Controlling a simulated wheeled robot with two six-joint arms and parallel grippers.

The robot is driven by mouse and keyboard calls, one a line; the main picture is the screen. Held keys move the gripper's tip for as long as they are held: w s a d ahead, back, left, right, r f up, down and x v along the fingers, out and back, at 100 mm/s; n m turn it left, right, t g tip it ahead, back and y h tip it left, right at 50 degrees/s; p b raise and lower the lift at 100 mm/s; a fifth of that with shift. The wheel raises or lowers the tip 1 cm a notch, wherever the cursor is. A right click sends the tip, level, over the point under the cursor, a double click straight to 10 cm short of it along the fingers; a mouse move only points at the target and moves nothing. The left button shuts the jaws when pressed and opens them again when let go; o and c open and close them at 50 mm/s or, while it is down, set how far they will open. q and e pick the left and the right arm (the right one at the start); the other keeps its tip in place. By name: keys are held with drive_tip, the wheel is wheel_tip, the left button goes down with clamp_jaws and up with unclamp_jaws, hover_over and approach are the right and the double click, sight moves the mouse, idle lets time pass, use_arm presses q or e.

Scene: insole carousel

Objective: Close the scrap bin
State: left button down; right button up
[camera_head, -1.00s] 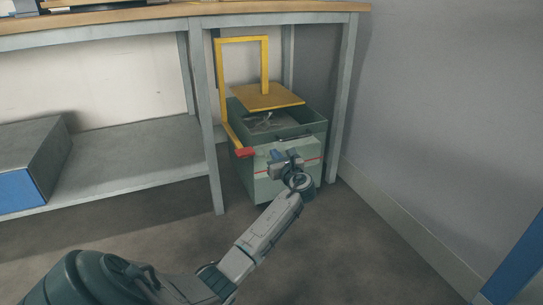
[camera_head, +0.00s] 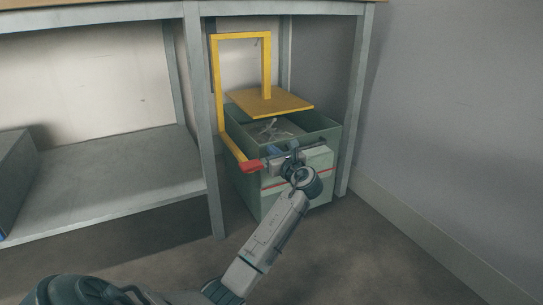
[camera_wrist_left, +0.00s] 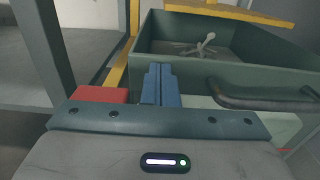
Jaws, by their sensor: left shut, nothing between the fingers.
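The scrap bin (camera_head: 244,178) is a green open-topped box standing on the floor under the bench. Its front carries a pale panel with a red stripe, and a dark bar handle shows in the left wrist view (camera_wrist_left: 262,97). A yellow plate (camera_head: 270,103) on a bent yellow frame (camera_head: 218,85) hangs above the opening, and the frame ends in a red grip (camera_head: 251,166) at the bin's front left. Grey scrap (camera_head: 270,130) lies inside. My left gripper (camera_wrist_left: 161,84) is shut and empty in front of the bin, just right of the red grip (camera_wrist_left: 100,95). My right gripper is not in view.
A grey bench leg (camera_head: 209,130) stands left of the bin and another (camera_head: 355,100) to its right. A low shelf (camera_head: 110,180) runs to the left. The wall (camera_head: 450,110) closes the right side. Floor in front is clear.

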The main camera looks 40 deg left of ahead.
use_arm(q)
drive_tip(key=shift+r, duration=0.1)
drive_tip(key=p+x, duration=0.6)
drive_tip(key=x, duration=0.3)
drive_tip(key=shift+r, duration=0.3)
